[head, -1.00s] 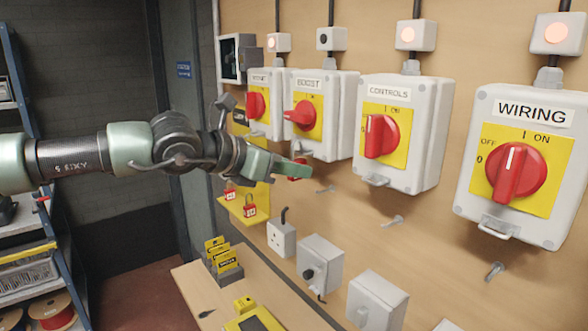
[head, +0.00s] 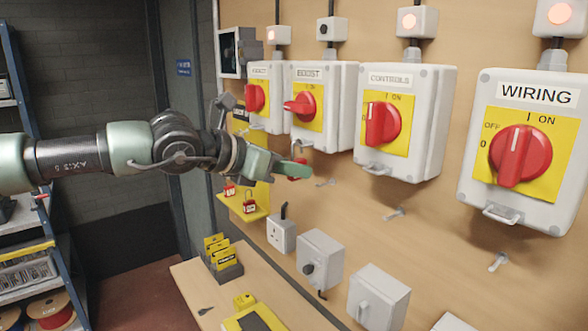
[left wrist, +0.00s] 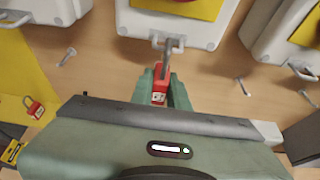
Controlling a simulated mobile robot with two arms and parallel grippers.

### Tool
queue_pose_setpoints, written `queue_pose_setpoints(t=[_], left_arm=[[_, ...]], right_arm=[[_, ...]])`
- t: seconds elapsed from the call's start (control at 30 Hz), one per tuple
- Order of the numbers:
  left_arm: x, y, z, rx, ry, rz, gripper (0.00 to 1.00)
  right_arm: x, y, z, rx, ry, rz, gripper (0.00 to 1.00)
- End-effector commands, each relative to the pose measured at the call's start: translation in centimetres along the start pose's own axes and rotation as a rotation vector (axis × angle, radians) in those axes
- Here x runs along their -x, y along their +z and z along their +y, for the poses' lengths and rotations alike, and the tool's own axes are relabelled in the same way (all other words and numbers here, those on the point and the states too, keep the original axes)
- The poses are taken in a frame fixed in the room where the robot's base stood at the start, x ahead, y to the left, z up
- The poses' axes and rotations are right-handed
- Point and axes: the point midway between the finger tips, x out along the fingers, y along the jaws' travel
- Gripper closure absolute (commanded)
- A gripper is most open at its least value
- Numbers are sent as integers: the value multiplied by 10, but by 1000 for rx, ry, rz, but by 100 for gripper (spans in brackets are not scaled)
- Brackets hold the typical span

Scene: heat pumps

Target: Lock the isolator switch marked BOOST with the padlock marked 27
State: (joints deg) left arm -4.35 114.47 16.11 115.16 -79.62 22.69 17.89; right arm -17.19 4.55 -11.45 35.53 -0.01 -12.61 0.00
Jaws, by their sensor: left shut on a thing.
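The BOOST isolator (head: 322,110) is a grey box on the wall with a red handle (head: 300,104) turned sideways on a yellow plate. My left gripper (head: 291,171) is shut on a red padlock (head: 298,174), just below this box. In the left wrist view the padlock (left wrist: 160,85) stands upright between the green fingers (left wrist: 160,92), its number too small to read. Its grey shackle (left wrist: 167,56) reaches up to the metal loop (left wrist: 158,40) at the box's lower edge. The two overlap there; I cannot tell whether the shackle passes through. My right gripper is out of view.
CONTROLS (head: 433,120) and WIRING (head: 480,185) isolators stand to the right, handles upright, lamps lit. Another isolator (head: 255,70) is close on the left. Red padlocks (head: 250,207) hang on a yellow board lower left. Pegs (head: 395,214) stick out below the boxes; a bench (head: 195,280) lies below.

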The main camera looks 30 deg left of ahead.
Motion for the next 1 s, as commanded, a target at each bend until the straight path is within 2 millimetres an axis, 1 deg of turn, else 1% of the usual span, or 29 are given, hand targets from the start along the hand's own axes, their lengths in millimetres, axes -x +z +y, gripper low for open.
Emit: queue_pose_setpoints(t=[0.3,0.33,0.4,0.77,0.87,1.0], left_arm=[[0,0,0,-1,0,-1,100],[0,0,0,0,0,-1,76],[0,0,0,0,0,-1,59],[1,-1,0,1,1,-1,59],[7,-1,1,1,3,-4,59],[23,-1,0,2,1,-8,59]], right_arm=[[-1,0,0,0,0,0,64],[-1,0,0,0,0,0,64],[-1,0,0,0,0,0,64],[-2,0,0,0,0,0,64],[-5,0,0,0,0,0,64],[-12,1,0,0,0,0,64]])
